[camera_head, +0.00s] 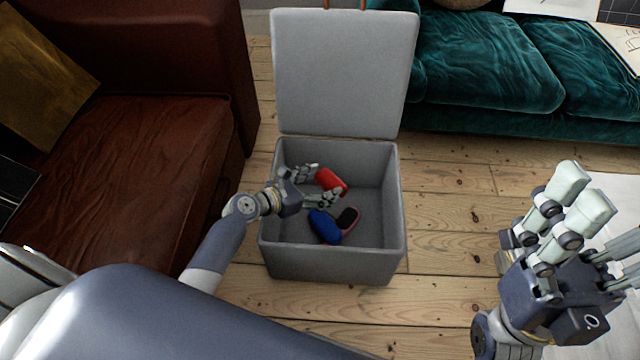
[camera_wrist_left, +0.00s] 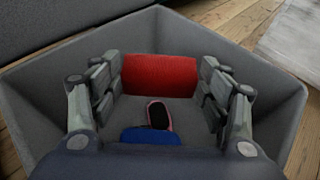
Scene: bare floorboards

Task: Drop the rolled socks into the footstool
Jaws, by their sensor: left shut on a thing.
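The footstool (camera_head: 333,268) is a grey open box with its padded lid (camera_head: 343,72) raised at the back. My left gripper (camera_head: 324,184) reaches into the box from the left. It is shut on the red rolled socks (camera_head: 333,180), which it holds inside the box opening, above the box floor. In the left wrist view the red roll (camera_wrist_left: 160,73) lies crosswise between the two sets of fingers. My right gripper (camera_head: 592,222) is open and empty at the right, outside the box.
A blue object (camera_head: 324,227) and a dark object with a pink edge (camera_head: 348,218) lie on the box floor. A brown leather seat (camera_head: 150,170) stands to the left and a teal sofa (camera_head: 490,70) behind right. Floorboards (camera_head: 455,200) right of the box are clear.

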